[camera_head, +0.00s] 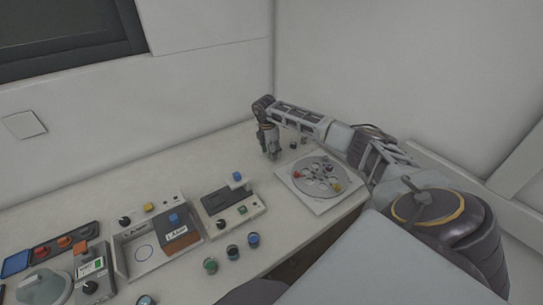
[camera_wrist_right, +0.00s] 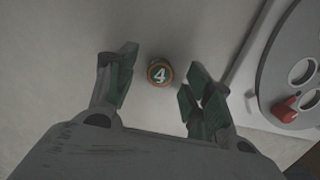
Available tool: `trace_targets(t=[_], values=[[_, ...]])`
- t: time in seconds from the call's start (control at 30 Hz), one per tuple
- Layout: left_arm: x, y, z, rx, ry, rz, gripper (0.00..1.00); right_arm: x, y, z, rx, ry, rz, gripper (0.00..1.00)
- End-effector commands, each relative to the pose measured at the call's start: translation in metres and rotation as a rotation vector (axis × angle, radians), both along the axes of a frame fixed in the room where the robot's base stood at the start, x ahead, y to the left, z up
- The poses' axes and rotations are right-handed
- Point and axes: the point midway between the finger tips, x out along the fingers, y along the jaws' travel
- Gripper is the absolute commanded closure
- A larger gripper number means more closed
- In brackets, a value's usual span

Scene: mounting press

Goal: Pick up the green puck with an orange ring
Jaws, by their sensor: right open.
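In the right wrist view, a small round green puck with an orange ring and a white 4 on top (camera_wrist_right: 160,72) lies on the pale worktop. My right gripper (camera_wrist_right: 158,85) is open, with one finger on each side of the puck and a gap to both. In the head view, my right gripper (camera_head: 272,156) points down over the worktop, left of the round disc plate. I cannot make out the puck beneath it there. My left gripper is not in view.
The white plate with a grey disc (camera_head: 313,167) stands close right of the gripper, with red and yellow pieces on it. A grey control box (camera_head: 238,212) and a press unit (camera_head: 160,240) stand left. Walls close the back.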

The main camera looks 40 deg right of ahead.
Motion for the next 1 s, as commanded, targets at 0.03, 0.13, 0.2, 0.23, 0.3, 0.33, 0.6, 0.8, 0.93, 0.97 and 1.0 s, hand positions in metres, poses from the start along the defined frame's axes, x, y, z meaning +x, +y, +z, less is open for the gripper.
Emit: trace_targets(t=[0.03,0.13,0.2,0.23,0.3,0.33,0.6,0.8,0.93,0.97,1.0], values=[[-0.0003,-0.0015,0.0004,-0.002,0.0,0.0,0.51,-0.0002,-0.0002,-0.0033,0.0,0.001,0.0,0.49],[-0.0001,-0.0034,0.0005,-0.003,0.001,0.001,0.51,-0.0002,-0.0008,-0.0067,0.0,-0.001,0.0,0.49],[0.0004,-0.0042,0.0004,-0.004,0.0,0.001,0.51,-0.0002,-0.0009,-0.0071,-0.001,-0.001,0.0,0.49],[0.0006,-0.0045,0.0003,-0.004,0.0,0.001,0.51,-0.0001,-0.001,-0.0071,-0.001,-0.001,0.0,0.49],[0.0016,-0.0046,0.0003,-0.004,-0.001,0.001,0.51,-0.0002,-0.0009,-0.0071,-0.001,-0.001,0.0,0.49],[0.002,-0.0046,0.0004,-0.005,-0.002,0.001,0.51,-0.0002,-0.001,-0.0071,-0.001,-0.001,0.0,0.49],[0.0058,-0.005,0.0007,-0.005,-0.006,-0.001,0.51,-0.0003,-0.001,-0.0069,-0.001,0.0,0.0,0.53],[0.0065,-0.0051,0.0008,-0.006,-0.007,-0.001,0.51,-0.0003,-0.0011,-0.0068,-0.001,0.0,0.0,0.78],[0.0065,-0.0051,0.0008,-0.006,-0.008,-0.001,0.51,-0.0003,-0.0011,-0.0067,-0.001,-0.001,0.0,0.91],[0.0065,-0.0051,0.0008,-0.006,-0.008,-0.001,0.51,-0.0003,-0.0011,-0.0067,-0.001,-0.001,0.0,0.92],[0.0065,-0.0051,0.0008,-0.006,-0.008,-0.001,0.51,-0.0002,-0.0011,-0.0067,-0.001,-0.001,0.0,0.92]])
